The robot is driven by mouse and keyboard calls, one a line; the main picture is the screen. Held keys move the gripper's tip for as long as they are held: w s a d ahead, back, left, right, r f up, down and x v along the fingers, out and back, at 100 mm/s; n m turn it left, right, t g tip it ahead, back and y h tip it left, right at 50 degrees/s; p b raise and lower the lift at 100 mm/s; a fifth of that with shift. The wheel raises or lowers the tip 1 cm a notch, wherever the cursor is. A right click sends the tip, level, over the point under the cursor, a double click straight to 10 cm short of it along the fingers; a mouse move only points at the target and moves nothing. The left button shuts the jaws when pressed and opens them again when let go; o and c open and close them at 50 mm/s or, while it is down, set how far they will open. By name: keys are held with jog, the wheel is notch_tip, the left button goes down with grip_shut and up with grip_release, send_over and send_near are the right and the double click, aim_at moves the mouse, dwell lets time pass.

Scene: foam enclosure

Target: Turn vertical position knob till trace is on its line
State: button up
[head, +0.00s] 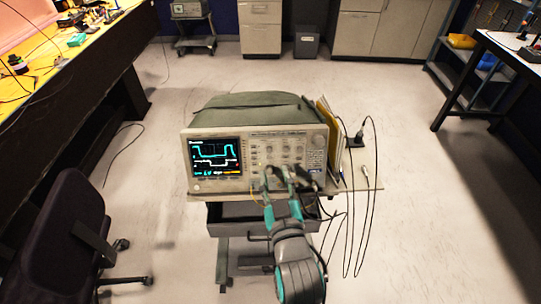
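A beige oscilloscope (250,135) stands on a cart, its front panel facing me. Its lit screen (216,157) at the left shows a cyan stepped trace in the upper part and a paler trace below it. The marked line for the trace is too small to make out. Several knobs and buttons fill the panel (290,145) right of the screen. My gripper (280,172) is at the lower middle of this panel, its fingers close to or against it. The fingers hide the controls behind them, so I cannot tell which knob they are at or whether they grip it.
The cart shelf (345,189) sticks out right of the oscilloscope. Black cables (372,215) hang there, beside yellow folders (330,130). A dark chair (75,235) stands at left, near a long bench (75,60). Another bench is at right.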

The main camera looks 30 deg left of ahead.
aim_at(269, 151)
jog(key=x, duration=0.7)
grip_shut()
